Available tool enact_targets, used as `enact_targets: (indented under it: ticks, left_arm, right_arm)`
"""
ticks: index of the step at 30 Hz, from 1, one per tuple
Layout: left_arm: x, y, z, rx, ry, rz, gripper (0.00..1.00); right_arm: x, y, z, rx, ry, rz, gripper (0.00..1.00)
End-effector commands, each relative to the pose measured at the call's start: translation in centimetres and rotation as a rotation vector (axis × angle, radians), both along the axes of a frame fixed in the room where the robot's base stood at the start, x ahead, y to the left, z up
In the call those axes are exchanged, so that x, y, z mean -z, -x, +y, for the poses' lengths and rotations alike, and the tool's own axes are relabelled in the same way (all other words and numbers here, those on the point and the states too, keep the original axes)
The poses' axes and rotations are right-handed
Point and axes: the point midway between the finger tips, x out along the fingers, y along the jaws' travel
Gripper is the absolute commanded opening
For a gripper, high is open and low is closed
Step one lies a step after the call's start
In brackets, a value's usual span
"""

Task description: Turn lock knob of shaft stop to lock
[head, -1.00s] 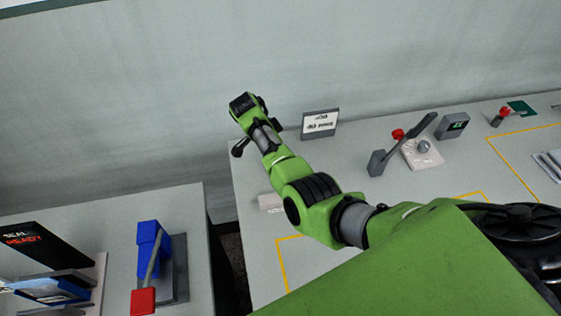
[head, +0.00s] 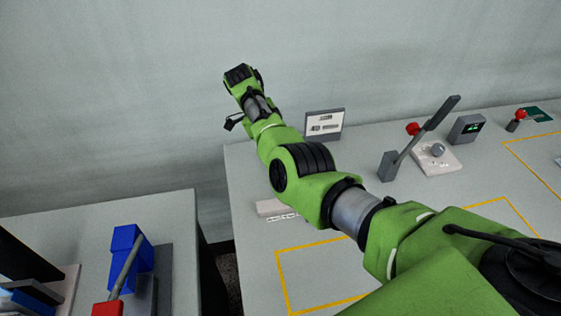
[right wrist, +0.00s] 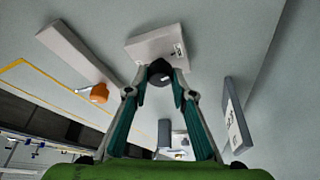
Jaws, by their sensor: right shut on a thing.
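In the right wrist view a dark round knob (right wrist: 160,72) stands on a pale block (right wrist: 155,44) with a small label. My right gripper (right wrist: 160,80) is shut on this knob, with one teal finger on each side. An orange knob (right wrist: 98,93) with a small pale pin sits beside a long grey bar (right wrist: 77,52), to the left and apart from the fingers. In the head view my right arm reaches over the table and hides its fingertips and the held knob. A pale labelled piece (head: 272,208) shows partly behind the arm. My left gripper is not in view.
A labelled sign (head: 324,125) stands close behind the arm and shows in the right wrist view (right wrist: 236,116). A blue fixture (head: 125,250) stands on another table.

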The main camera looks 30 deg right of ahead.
Motion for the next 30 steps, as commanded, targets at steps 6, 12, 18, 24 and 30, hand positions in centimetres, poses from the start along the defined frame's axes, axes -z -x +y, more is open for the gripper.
enact_targets:
  ticks: [6, 12, 18, 24, 30]
  left_arm:
    - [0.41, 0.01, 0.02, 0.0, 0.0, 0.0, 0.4]
    - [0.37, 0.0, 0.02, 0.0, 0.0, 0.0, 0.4]
    - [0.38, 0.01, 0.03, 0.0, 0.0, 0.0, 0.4]
    - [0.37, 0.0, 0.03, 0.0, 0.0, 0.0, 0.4]
    - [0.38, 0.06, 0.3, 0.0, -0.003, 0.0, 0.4]
  right_arm:
    - [0.1, 0.04, 0.0, 0.02, -0.002, 0.002, 0.02]
    - [0.08, 0.04, 0.01, 0.02, -0.002, 0.002, 0.02]
    - [0.07, 0.04, -0.01, 0.02, -0.002, 0.002, 0.4]
    - [0.04, 0.03, -0.02, 0.019, -0.001, 0.001, 0.4]
    - [-0.57, -0.19, 0.16, 0.018, -0.001, -0.001, 0.4]
